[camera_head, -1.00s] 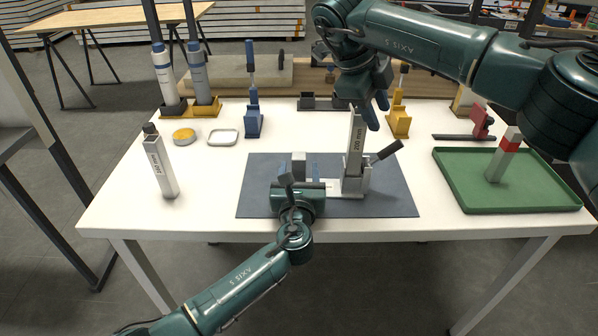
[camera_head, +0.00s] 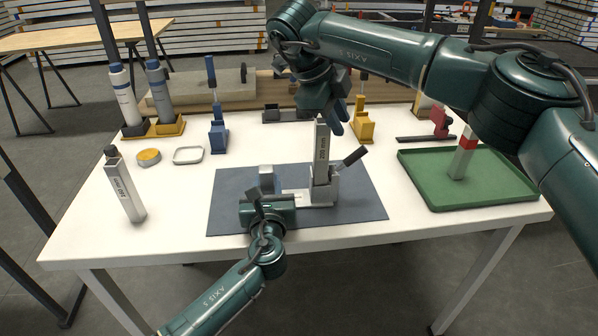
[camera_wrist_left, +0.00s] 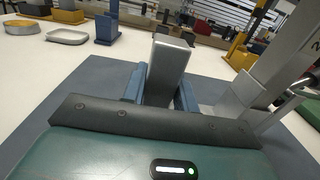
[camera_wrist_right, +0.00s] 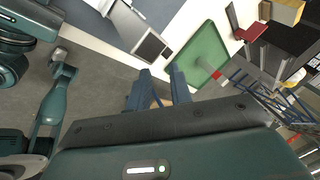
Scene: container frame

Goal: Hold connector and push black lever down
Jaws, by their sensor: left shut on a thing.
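The connector (camera_head: 322,195) is a light grey metal piece on the dark mat (camera_head: 365,210). An upright grey post marked 200 mm (camera_head: 321,150) stands in it. The black lever (camera_head: 354,156) sticks up and out to the right of the connector, tilted. My left gripper (camera_head: 266,188) is at the left end of this assembly, shut on a grey upright block of the connector (camera_wrist_left: 168,70) between its blue fingers.
A green tray (camera_head: 475,200) with a red-banded post (camera_head: 463,155) lies to the right. Another grey post (camera_head: 127,192) stands at the left. A yellow dish (camera_head: 148,156), a white dish (camera_head: 188,155) and blue (camera_head: 219,138) and yellow (camera_head: 363,128) holders stand behind the mat.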

